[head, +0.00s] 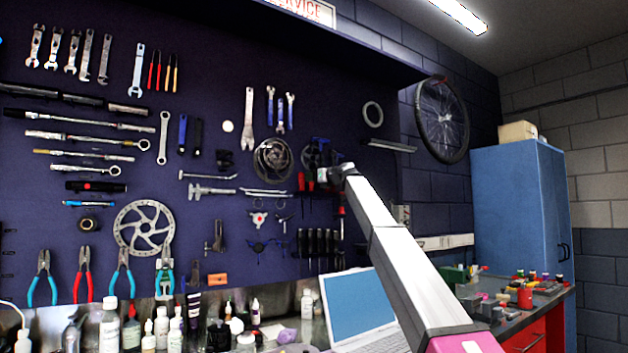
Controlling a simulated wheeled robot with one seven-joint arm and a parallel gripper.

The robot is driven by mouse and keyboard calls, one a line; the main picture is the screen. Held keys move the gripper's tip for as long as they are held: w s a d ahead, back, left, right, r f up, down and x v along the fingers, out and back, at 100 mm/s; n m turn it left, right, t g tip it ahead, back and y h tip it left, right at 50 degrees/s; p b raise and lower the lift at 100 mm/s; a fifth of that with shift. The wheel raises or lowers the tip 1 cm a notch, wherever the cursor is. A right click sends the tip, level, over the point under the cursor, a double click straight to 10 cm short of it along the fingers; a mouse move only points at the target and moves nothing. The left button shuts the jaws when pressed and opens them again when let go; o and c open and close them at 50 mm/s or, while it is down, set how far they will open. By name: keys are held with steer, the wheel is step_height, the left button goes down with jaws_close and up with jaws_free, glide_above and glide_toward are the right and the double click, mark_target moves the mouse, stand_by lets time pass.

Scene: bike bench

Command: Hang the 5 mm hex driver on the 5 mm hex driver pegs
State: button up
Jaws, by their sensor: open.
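My gripper (323,175) is at the end of my raised arm, in front of the dark pegboard (380,215), right of centre. It is open; its fingers are small and hard to make out. Red-handled drivers (306,181) hang just left of it, and another red-handled tool (341,211) shows upright just below and right of it. A row of black-handled drivers (318,243) hangs lower down. I cannot tell which of these is the 5 mm hex driver. I cannot make out its pegs; my arm covers part of this area.
Brake discs (272,160), wrenches (249,118) and pliers (82,275) hang around on the board. Below, the bench holds bottles (110,325) and an open laptop (358,303). A blue cabinet (510,205) and a side bench with small parts (525,297) stand at right.

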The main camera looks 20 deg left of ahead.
steer(key=shift+s+f, duration=0.1)
steer(key=shift+f, duration=0.05)
steer(key=v, duration=1)
steer(key=shift+d, duration=0.4)
